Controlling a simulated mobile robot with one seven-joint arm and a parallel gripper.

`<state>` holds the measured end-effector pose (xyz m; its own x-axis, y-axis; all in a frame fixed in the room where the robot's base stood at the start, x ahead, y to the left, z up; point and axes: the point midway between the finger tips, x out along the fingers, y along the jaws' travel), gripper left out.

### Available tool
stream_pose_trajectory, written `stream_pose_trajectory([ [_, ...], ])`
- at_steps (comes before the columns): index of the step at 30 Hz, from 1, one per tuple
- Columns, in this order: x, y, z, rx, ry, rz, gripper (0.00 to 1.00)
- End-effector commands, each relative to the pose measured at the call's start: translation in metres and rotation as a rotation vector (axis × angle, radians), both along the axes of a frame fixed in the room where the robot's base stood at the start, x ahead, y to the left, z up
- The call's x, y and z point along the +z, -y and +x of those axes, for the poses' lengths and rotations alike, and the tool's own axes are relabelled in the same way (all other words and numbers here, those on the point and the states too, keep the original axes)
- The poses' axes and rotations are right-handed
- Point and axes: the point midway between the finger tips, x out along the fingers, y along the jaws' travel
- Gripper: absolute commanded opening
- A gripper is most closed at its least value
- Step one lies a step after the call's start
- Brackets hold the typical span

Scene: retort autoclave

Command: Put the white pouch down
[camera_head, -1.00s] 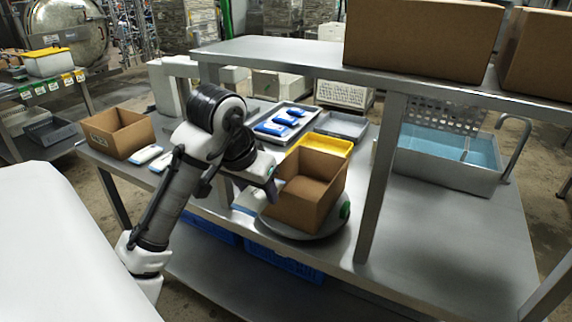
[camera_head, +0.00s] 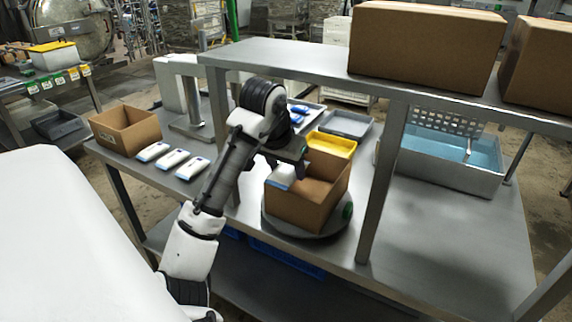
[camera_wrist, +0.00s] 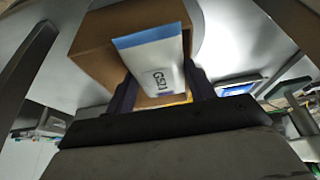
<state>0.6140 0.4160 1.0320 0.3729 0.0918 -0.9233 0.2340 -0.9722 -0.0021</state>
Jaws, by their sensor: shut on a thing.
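The white pouch (camera_head: 281,178) has a blue end and a printed label reading like "G521", clear in the wrist view (camera_wrist: 158,65). My gripper (camera_head: 288,167) is shut on it, with a dark finger on each side in the wrist view (camera_wrist: 160,92). The pouch is at the open top of a brown cardboard box (camera_head: 312,208), near its left side. I cannot tell how far inside the rim it is. The box stands on a round grey plate (camera_head: 300,231) on the steel table.
Three white-and-blue pouches (camera_head: 172,159) lie in a row on the table at left, beside another open box (camera_head: 125,130). A yellow tray (camera_head: 333,143) and a grey tray (camera_head: 346,123) sit behind. A shelf post (camera_head: 382,180) stands right of the middle box.

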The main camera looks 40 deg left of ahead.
Motion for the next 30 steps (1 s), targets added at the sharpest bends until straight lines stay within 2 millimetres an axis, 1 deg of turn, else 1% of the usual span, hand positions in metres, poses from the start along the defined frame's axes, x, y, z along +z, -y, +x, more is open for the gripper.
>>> stream_pose_trajectory([
  [9,-0.009,0.0,0.0,-0.002,0.0,-0.001,0.3],
  [10,-0.008,0.0,0.0,-0.001,0.0,-0.001,0.56],
  [14,-0.008,0.0,0.0,0.0,0.0,-0.001,0.74],
  [15,-0.008,0.0,0.0,0.0,0.0,-0.001,0.76],
  [23,-0.007,0.0,0.0,0.0,0.0,0.0,0.76],
  [28,0.007,0.0,-0.002,0.001,0.001,0.002,0.76],
  [30,0.018,0.001,-0.007,0.001,0.001,0.002,0.76],
])
